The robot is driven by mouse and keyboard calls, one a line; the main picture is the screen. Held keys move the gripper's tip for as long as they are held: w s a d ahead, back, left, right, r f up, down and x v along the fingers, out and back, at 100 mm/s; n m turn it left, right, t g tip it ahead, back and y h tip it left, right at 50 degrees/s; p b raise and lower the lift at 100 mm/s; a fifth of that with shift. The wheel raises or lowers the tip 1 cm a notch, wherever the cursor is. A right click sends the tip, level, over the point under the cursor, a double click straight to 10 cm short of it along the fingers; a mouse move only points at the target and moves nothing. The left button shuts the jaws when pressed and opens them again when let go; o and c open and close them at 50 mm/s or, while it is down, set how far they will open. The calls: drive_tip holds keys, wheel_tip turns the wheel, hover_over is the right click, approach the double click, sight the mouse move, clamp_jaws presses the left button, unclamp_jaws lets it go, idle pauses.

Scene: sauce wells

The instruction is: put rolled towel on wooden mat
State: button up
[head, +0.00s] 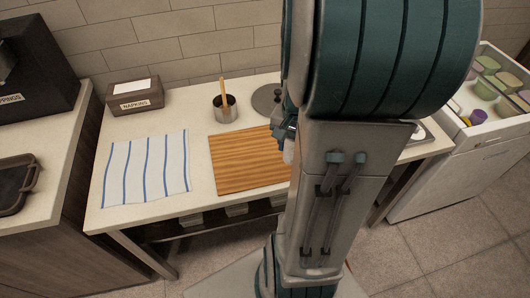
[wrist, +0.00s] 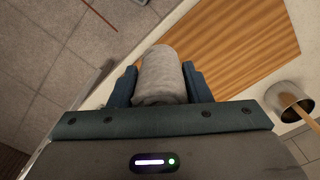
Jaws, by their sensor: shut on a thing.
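My gripper (wrist: 160,88) is shut on the rolled towel (wrist: 161,72), a light grey roll between its two fingers in the wrist view. In the head view the towel (head: 289,152) shows only as a small pale piece at the edge of my arm, which hides most of it and of my gripper (head: 284,135). The wooden mat (head: 245,162) is a striped brown rectangle lying on the counter. The towel is at the mat's right side in the head view. In the wrist view the mat (wrist: 235,40) lies beyond and right of the towel. I cannot tell the towel's height above the counter.
A striped cloth (head: 146,170) lies left of the mat. A metal pot (head: 225,107) with a wooden handle stands behind the mat, near a round grey lid (head: 266,98). A napkin box (head: 134,96) stands at the back left. A white bin unit (head: 470,165) stands at the right.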

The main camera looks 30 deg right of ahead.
drive_tip(key=shift+w+a+f+p, duration=0.3)
drive_tip(key=shift+w+a+f, duration=0.45)
drive_tip(key=shift+w+f, duration=1)
drive_tip(key=shift+w+a+f+p, duration=0.3)
drive_tip(key=shift+w+a+f, duration=0.4)
drive_tip(key=shift+w+f, duration=1.05)
drive_tip(key=shift+w+a+f+p, duration=0.3)
drive_tip(key=shift+w+a+f, duration=0.45)
drive_tip(key=shift+w+f, duration=1)
drive_tip(key=shift+s+f, duration=0.1)
drive_tip(key=shift+f, duration=0.2)
drive_tip(key=o, duration=1)
